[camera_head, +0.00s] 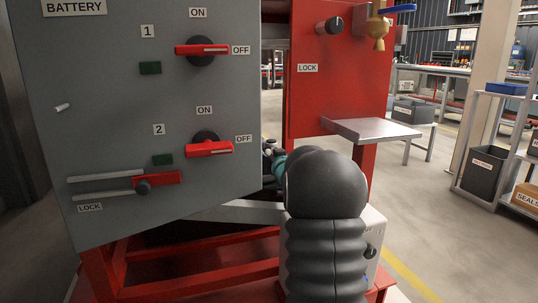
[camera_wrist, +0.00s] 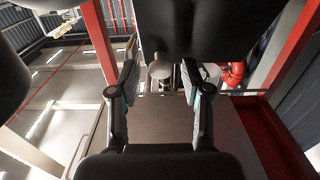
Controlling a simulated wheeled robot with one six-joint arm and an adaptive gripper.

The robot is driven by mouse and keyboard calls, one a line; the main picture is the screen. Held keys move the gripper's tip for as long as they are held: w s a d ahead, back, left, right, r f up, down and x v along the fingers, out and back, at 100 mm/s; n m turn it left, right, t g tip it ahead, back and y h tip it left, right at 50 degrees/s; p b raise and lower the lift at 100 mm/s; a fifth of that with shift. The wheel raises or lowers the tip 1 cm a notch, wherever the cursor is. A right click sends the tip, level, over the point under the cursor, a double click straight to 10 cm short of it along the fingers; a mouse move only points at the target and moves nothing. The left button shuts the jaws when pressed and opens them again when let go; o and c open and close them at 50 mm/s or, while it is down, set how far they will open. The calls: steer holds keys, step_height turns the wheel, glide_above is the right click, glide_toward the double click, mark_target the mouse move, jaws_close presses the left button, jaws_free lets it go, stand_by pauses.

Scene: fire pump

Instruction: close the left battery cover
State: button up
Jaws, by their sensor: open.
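A large grey panel labelled BATTERY (camera_head: 110,105) fills the left of the head view. Its lower edge slants, and a gap separates it from the red panel on the right. It carries two red ON/OFF switches and, at its lower left, a red slide handle (camera_head: 165,178) with a black knob beside the LOCK label. I cannot tell whether this whole panel is the left battery cover. My gripper (camera_wrist: 160,78) is open in the wrist view, its two fingers apart with nothing between them. In the head view it is mostly hidden behind my dark arm, right of the panel.
The red panel (camera_head: 335,105) has a black knob, a LOCK label and a brass valve (camera_head: 377,30) with blue handle. A metal shelf (camera_head: 372,130) juts out to its right. Red frame beams (camera_head: 200,270) run below. A red pipe fitting (camera_wrist: 232,74) shows in the wrist view.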

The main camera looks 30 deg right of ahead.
steer(key=shift+w, duration=0.25)
jaws_close()
steer(key=shift+r+p, duration=0.15)
steer(key=shift+p, duration=0.15)
steer(key=p, duration=0.3)
steer(key=shift+w+d+r+g, duration=0.1)
steer(key=shift+w+r+g, duration=0.15)
steer(key=shift+w+g, duration=0.15)
steer(key=shift+w+d+f+g+p, duration=0.1)
steer(key=shift+w+f+g+p, duration=0.2)
steer(key=shift+p, duration=0.9)
steer(key=shift+s+f, duration=0.1)
steer(key=shift+f, duration=0.05)
